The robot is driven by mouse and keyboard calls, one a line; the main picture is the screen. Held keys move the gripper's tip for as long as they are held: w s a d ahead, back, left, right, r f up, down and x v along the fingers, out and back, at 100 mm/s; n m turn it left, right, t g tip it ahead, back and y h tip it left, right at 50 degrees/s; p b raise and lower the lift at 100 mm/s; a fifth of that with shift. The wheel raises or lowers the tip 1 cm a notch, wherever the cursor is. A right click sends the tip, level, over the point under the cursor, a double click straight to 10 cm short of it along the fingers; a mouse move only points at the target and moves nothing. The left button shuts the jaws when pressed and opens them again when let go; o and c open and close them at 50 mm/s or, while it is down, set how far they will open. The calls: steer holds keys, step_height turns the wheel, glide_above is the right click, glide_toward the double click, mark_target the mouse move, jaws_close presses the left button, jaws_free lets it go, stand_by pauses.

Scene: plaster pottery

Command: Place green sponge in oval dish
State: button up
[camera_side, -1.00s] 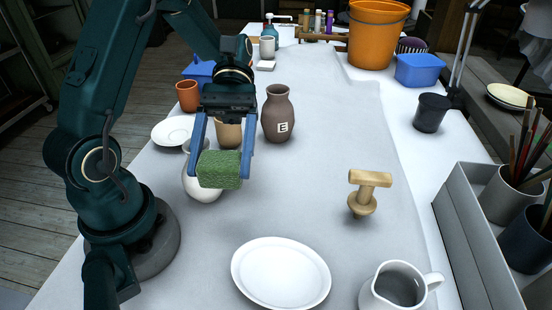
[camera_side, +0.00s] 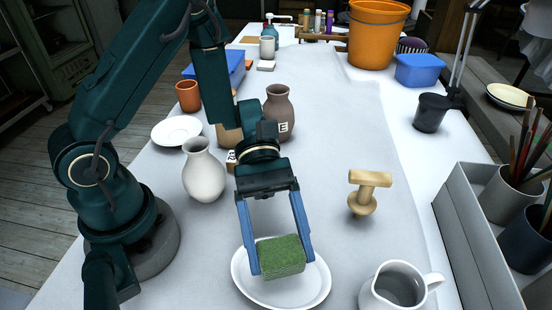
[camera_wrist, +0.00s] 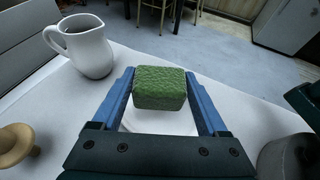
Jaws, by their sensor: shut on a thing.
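The green sponge (camera_side: 281,257) is a textured block held between the two blue fingers of my gripper (camera_side: 281,262). My gripper is shut on it. In the side view the sponge is over the white oval dish (camera_side: 250,291) at the front of the table; I cannot tell whether it touches the dish. In the wrist view the sponge (camera_wrist: 160,88) sits between the fingertips, with part of the white dish (camera_wrist: 150,124) showing below it. The sponge and fingers hide part of the dish.
A white pitcher (camera_side: 396,290) stands right of the dish. A wooden stamp-like tool (camera_side: 366,190) stands behind it to the right. A white vase (camera_side: 204,175) and a small white plate (camera_side: 176,132) are at the left. A grey tray (camera_side: 474,235) borders the right.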

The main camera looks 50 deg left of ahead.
mark_target(280, 262)
steer(key=shift+d+f, duration=0.1)
steer(key=shift+f, duration=2)
steer(key=shift+f, duration=0.1)
steer(key=o, duration=1)
